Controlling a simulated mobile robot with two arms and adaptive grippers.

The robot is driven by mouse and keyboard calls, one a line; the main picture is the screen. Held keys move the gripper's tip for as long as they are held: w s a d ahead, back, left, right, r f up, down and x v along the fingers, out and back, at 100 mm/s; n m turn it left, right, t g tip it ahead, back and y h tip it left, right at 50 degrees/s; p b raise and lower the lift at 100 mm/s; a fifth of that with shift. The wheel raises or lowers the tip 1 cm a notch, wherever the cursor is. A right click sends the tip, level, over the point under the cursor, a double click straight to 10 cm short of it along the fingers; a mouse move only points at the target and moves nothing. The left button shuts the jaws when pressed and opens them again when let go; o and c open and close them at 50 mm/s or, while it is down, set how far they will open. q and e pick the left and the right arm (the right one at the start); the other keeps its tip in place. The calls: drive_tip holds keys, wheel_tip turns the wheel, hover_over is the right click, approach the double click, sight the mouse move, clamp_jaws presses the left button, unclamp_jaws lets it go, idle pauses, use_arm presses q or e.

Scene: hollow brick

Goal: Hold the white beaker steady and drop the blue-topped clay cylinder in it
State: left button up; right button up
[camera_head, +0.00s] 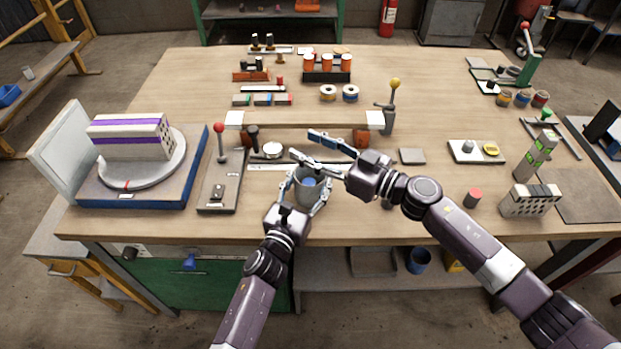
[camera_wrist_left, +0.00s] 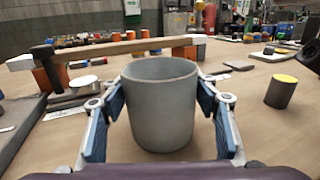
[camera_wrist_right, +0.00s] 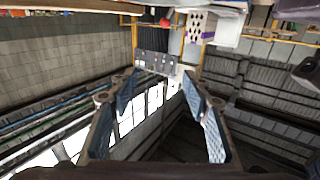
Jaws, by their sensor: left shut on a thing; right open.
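The beaker (camera_head: 300,198), light grey in these views, stands upright on the table near the front edge. My left gripper (camera_head: 308,188) is shut on it, one finger on each side; the left wrist view also shows the beaker (camera_wrist_left: 162,115) between the pads. A blue round top (camera_head: 309,182), which looks like the blue-topped clay cylinder, shows inside the beaker; its sides are hidden. The beaker's inside is hidden in the left wrist view. My right gripper (camera_head: 303,145) is open and empty, just above and behind the beaker. The right wrist view shows nothing between its fingers.
A wooden beam (camera_head: 305,120) on supports lies behind the beaker. A red-topped cylinder (camera_head: 472,199) stands at right, and a yellow-topped one (camera_wrist_left: 281,92) right of the beaker. A lever stand (camera_head: 219,185) and a turntable (camera_head: 140,175) are at left.

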drive_tip(key=shift+r, duration=3)
use_arm(q)
drive_tip(key=o, duration=1.5)
drive_tip(key=v, duration=1.2)
drive_tip(key=shift+d, duration=0.1)
use_arm(e)
drive_tip(key=shift+d, duration=0.1)
